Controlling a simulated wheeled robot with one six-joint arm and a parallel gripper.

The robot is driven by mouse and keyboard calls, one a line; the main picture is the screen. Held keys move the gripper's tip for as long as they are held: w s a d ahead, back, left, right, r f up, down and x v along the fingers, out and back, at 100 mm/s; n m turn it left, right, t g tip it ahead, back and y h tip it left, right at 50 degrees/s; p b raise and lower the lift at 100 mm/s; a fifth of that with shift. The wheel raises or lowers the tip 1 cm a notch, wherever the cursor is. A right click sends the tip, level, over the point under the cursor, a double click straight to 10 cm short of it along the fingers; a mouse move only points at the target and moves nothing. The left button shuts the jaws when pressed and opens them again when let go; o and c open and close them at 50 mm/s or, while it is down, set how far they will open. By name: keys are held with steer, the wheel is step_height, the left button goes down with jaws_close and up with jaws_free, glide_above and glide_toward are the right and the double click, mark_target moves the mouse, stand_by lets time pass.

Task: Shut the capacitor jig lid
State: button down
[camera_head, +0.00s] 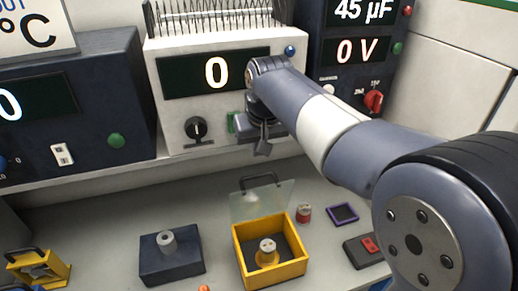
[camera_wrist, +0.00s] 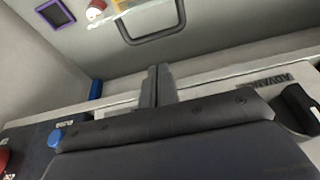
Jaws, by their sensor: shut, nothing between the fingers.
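The capacitor jig is a yellow open-topped box (camera_head: 271,281) on the bench in the head view, with a cylindrical part (camera_head: 267,252) standing inside. Its clear lid (camera_head: 262,200) stands raised at the back edge, with a dark handle (camera_head: 258,181) on top. In the wrist view the handle (camera_wrist: 155,38) and a strip of the clear lid (camera_wrist: 130,10) show at the top. My gripper (camera_head: 263,150) is in front of the white instrument's lower edge, above and behind the lid, apart from it. Its fingers (camera_wrist: 157,70) are together and empty in the wrist view.
A dark block with a grey cylinder (camera_head: 169,266) stands left of the jig. A small red-and-white cylinder (camera_head: 304,213), a purple-framed pad (camera_head: 343,214) and a dark box with a red switch (camera_head: 366,249) lie right. Instruments on a shelf (camera_head: 180,158) overhang the bench's back.

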mark_target(258, 196)
steer(key=x, duration=0.8)
steer(key=shift+f+p, duration=0.3)
